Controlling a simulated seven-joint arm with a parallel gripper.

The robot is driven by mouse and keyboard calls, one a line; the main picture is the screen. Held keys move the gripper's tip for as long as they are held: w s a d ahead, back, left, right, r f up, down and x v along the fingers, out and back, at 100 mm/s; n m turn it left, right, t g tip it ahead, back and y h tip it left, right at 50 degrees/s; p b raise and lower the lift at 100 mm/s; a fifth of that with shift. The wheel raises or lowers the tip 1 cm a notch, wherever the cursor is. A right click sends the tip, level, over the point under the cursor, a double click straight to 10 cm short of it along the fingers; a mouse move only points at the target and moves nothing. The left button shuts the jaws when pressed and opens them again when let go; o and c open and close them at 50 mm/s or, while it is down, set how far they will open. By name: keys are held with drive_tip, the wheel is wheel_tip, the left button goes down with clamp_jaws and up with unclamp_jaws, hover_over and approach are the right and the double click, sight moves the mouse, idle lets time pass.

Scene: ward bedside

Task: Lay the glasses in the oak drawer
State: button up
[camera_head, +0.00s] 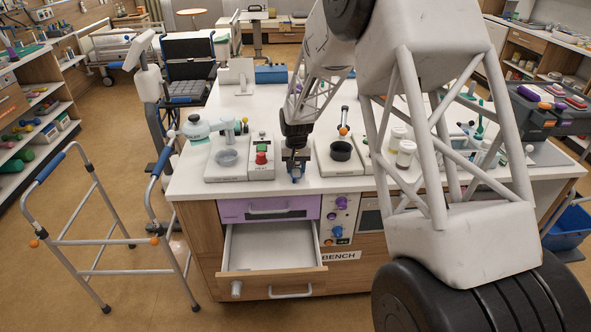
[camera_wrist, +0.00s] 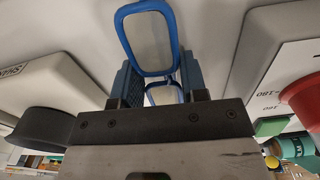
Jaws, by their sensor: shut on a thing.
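My gripper (camera_head: 296,167) is above the front part of the white bench top and points down. It is shut on the blue-framed glasses (camera_wrist: 154,74). In the wrist view one rim sticks out past the fingers and another part of the frame lies between them. In the head view only a small blue bit of the glasses shows below the fingers. I cannot tell whether they touch the bench top. The oak drawer (camera_head: 271,278) stands open below the bench front, lower in the picture than my gripper. Its visible floor is bare.
A red-button box (camera_head: 262,158) stands left of my gripper, and a unit with a black cup (camera_head: 341,151) stands right. A purple drawer (camera_head: 268,208) above the oak one is shut. Knobs (camera_head: 338,217) sit beside it. A walking frame (camera_head: 88,216) stands at the left.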

sight(296, 167)
drive_tip(key=shift+c, duration=0.9)
drive_tip(key=shift+r, duration=0.15)
drive_tip(key=shift+r, duration=1.55)
drive_tip(key=shift+s+r, duration=0.15)
drive_tip(key=shift+s, duration=0.2)
drive_tip(key=s+d+r, duration=0.1)
drive_tip(key=s+d, duration=0.1)
drive_tip(key=s, duration=1.3)
drive_tip(key=shift+r, duration=0.15)
drive_tip(key=shift+s+d, duration=0.1)
drive_tip(key=s+a+f+n, duration=0.1)
drive_tip(key=a+n, duration=0.3)
drive_tip(key=a, duration=0.2)
drive_tip(key=s+a+f+n, duration=0.1)
drive_tip(key=a+f+n, duration=0.1)
drive_tip(key=a+n, duration=0.3)
drive_tip(key=shift+s+a+n, duration=0.25)
drive_tip(key=shift+a+n, duration=0.05)
drive_tip(key=shift+a, duration=0.15)
drive_tip(key=shift+f, duration=0.2)
